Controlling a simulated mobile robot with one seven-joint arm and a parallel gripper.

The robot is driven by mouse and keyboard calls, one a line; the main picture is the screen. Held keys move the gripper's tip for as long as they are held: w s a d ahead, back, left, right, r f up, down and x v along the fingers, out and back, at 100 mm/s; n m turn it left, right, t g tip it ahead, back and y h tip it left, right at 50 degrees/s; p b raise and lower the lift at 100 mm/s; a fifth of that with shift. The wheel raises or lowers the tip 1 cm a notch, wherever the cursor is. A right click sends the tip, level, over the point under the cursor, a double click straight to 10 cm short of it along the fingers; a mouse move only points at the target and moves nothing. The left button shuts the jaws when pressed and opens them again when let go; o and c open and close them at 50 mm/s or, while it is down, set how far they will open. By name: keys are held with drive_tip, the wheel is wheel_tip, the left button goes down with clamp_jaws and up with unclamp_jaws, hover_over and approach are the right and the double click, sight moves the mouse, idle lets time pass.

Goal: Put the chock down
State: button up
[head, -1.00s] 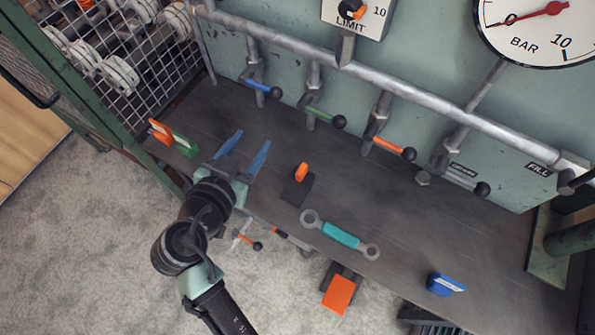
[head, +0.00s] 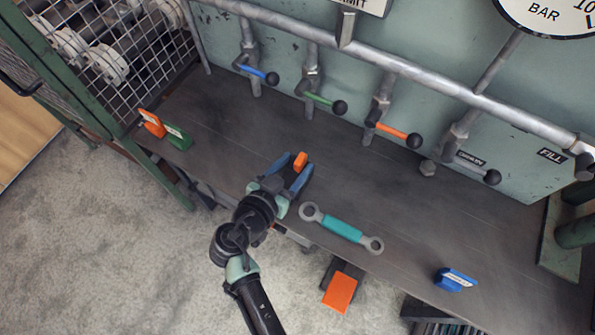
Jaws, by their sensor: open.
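The chock, which I take to be the dark block with an upright orange handle (head: 301,160), is on the dark bench top (head: 400,205) left of the double-ended wrench. Only its orange handle shows clearly; its dark base is mostly hidden by my gripper. My gripper (head: 296,168) is open, with one blue finger on each side of the handle. I cannot tell whether either finger touches it.
The teal-gripped wrench (head: 341,229) lies close to the right. A blue tag block (head: 455,280) is at front right; orange (head: 152,122) and green (head: 176,136) blocks stand at far left. Valve levers (head: 400,137) hang along the back pipe. The bench's left middle is clear.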

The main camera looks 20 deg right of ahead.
sight(304, 157)
drive_tip(key=shift+x, duration=1.95)
drive_tip(key=shift+s+d+r, duration=0.1)
drive_tip(key=shift+s+d, duration=0.05)
clamp_jaws()
